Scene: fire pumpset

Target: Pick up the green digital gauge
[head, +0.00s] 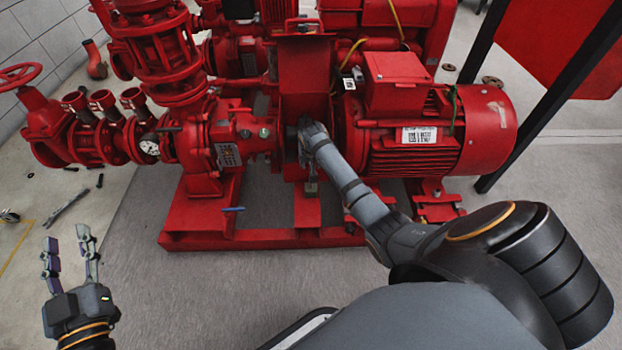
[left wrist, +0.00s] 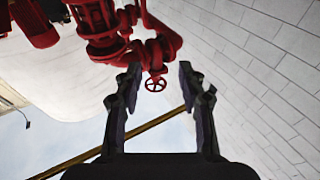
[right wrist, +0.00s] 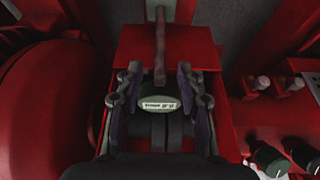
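In the right wrist view a pale grey-green oval face (right wrist: 158,104) with small dark digits, apparently the digital gauge, sits on a dark round shaft or coupling. It lies inside the red housing between pump and motor. My right gripper (right wrist: 159,68) is open, with one finger on each side of the face. I cannot tell whether they touch it. In the head view my right gripper (head: 308,128) reaches into this housing, and the gauge is hidden there. My left gripper (head: 67,238) is open and empty over the floor at lower left.
The red pump (head: 225,145) stands left of the housing and the red motor (head: 430,125) right of it. Red base rails (head: 255,238) run below. A white dial gauge (head: 149,148) is on the piping. A wrench-like tool (head: 66,207) lies on the floor. The front floor is clear.

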